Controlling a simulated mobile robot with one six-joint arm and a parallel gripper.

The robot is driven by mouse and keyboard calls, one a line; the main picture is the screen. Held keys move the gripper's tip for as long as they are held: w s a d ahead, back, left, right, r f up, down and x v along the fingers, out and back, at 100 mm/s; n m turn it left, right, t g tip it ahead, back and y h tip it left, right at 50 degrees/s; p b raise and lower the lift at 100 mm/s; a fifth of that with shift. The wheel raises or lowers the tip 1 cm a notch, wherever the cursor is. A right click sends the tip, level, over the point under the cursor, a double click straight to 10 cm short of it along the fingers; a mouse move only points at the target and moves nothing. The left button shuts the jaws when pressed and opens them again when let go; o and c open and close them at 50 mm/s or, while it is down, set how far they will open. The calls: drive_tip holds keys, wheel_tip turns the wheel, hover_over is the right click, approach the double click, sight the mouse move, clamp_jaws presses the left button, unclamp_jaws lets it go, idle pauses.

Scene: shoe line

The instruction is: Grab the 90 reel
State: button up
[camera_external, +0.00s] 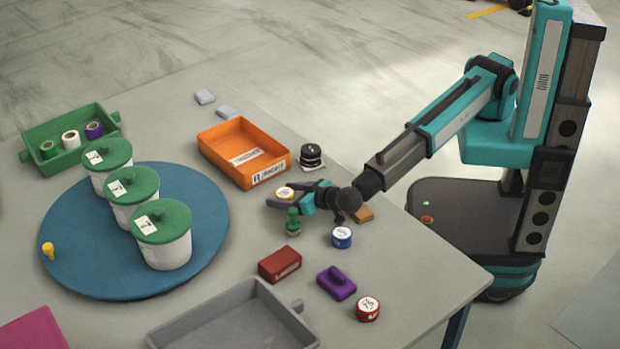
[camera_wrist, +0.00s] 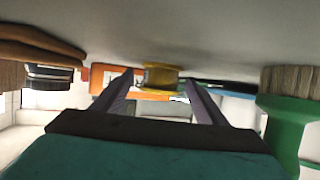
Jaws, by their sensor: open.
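A small reel with a yellow side and white labelled top (camera_external: 285,193) lies on the grey table in front of the orange bin; its number is too small to read surely. It also shows as a yellow reel in the wrist view (camera_wrist: 160,76), which looks upside down. My gripper (camera_external: 283,196) is low over the table, jaws open, with the reel at or between the fingertips. In the wrist view my gripper (camera_wrist: 158,88) has one finger on either side of the reel, with no clear contact. A blue reel (camera_external: 342,237) and a red reel (camera_external: 367,308) stand nearer the camera.
The orange bin (camera_external: 222,165) is behind the reel. A blue turntable (camera_external: 100,280) carries green-lidded tubs. A grey tray (camera_external: 185,330) lies in front.

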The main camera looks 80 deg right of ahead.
sight(287, 192)
idle(0.5)
drive_tip(key=c, duration=1.1)
drive_tip(key=shift+r, duration=0.1)
drive_tip(key=shift+r, duration=0.9)
drive_tip(key=shift+s+d+r, duration=0.15)
drive_tip(key=shift+s+r, duration=0.1)
drive_tip(key=shift+r, duration=0.55)
drive_tip(key=s+d, duration=0.2)
drive_tip(key=s, duration=0.2)
drive_tip(key=s+d+r, duration=0.1)
drive_tip(key=s+d, duration=0.2)
drive_tip(key=s, duration=0.2)
drive_tip(key=s+d+b, duration=0.1)
drive_tip(key=s+d, duration=0.1)
drive_tip(key=s, duration=0.2)
drive_tip(key=shift+s+d+r, duration=0.2)
drive_tip(key=shift+s, duration=0.05)
